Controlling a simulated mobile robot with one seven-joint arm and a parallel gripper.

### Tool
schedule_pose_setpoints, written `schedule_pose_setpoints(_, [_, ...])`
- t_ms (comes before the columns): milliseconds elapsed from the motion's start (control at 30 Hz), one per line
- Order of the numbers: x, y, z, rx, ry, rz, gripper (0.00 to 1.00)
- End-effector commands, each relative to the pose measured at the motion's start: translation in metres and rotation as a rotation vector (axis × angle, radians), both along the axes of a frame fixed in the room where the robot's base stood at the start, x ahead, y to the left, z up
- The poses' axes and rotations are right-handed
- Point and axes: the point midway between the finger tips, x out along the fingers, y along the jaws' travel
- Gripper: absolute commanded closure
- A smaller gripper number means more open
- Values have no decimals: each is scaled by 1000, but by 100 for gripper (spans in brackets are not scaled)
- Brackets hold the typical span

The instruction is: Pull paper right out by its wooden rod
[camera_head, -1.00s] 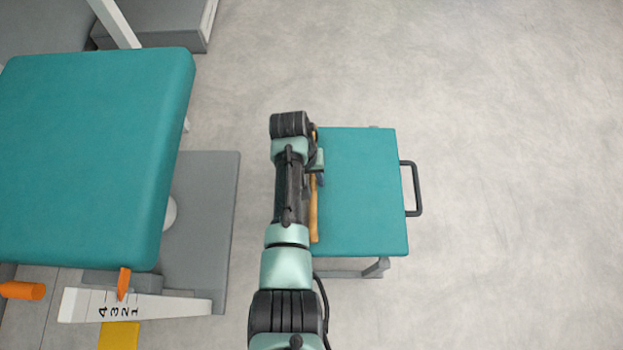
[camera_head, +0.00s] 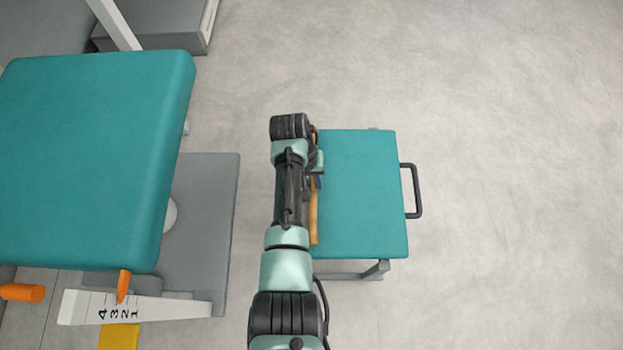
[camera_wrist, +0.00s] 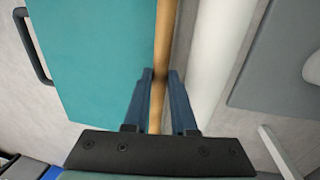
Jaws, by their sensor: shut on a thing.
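The wooden rod (camera_head: 314,225) runs along the left edge of a teal-topped cart in the head view, partly covered by my arm. In the wrist view the rod (camera_wrist: 162,45) runs lengthwise between the two blue fingers of my gripper (camera_wrist: 160,76). The fingers are shut on it, one on each side. In the head view the gripper is mostly hidden behind my arm. A pale white strip (camera_wrist: 215,50) lies beside the rod in the wrist view. I cannot tell whether it is the paper.
The teal cart top (camera_head: 365,190) is bare, with a black handle (camera_head: 415,190) on its right. A larger teal padded table (camera_head: 85,160) stands at the left over a grey base (camera_head: 210,220). The floor (camera_head: 520,190) at the right is clear.

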Motion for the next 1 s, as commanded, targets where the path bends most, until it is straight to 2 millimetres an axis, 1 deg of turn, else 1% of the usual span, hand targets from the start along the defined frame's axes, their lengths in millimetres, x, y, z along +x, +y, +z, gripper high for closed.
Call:
schedule_pose_setpoints(833, [0,0,0,0,0,0,100])
schedule_pose_setpoints(933, [0,-3,1,0,0,-1,100])
schedule_pose_setpoints(1000, [0,-10,1,0,1,-3,100])
